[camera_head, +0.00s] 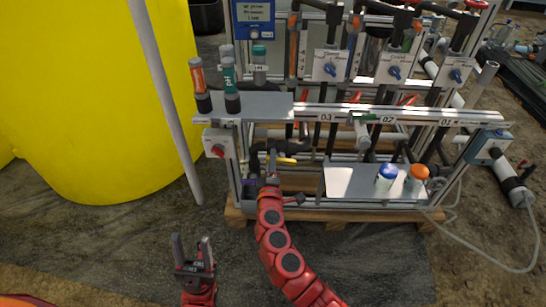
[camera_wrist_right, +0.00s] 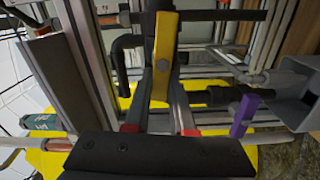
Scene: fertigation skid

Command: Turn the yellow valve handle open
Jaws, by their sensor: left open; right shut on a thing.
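The yellow valve handle (camera_head: 287,160) sits low on the skid, beneath the grey shelf. In the head view it points to the right from my right gripper (camera_head: 272,158). In the right wrist view the yellow handle (camera_wrist_right: 165,50) runs up the picture, and the fingers of my right gripper (camera_wrist_right: 163,90) are closed on its lower part. The valve body behind it is mostly hidden. My left gripper (camera_head: 193,252) is open and empty, low at the left, away from the skid.
A purple handle (camera_wrist_right: 243,115) stands close by at the right in the wrist view. Skid rails and black pipes surround the handle. A tray (camera_head: 345,182) with blue-capped and orange-capped bottles lies to the right. A yellow tank (camera_head: 85,100) fills the left; floor in front is mostly clear.

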